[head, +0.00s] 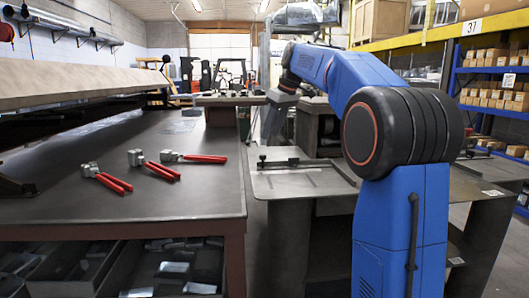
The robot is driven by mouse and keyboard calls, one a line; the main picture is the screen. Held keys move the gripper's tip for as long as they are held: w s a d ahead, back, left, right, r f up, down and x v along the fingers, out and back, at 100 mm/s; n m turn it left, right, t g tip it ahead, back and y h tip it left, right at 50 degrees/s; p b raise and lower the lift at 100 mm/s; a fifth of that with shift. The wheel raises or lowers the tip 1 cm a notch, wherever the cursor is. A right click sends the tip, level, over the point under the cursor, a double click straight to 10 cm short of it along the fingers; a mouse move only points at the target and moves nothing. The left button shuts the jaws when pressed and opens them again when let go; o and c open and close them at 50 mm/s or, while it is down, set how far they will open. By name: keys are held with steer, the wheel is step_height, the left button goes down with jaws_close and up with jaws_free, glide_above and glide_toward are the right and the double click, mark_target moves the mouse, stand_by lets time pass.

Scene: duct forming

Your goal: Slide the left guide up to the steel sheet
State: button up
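A dark bar with a small upright knob (283,163) lies across a grey metal work surface (290,184) in the middle of the head view. It looks like a guide, but I cannot tell for sure that it is the left one. I cannot clearly tell a separate steel sheet from the surface, nor the gap between sheet and bar. My blue arm rises at the right and bends over to the left. Its end, with my gripper (281,97), is above and beyond the bar, apart from it. The fingers cannot be made out.
A dark bench (200,188) at left holds several red-handled clamping tools (108,179), with bins (175,268) below. A long beam (60,83) overhangs it. A narrow gap separates bench and work surface. Shelves with boxes (490,92) stand at right.

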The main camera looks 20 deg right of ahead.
mark_target(265, 155)
steer(key=x, duration=0.9)
steer(key=shift+f, duration=0.1)
steer(key=shift+c, duration=0.6)
jaws_close()
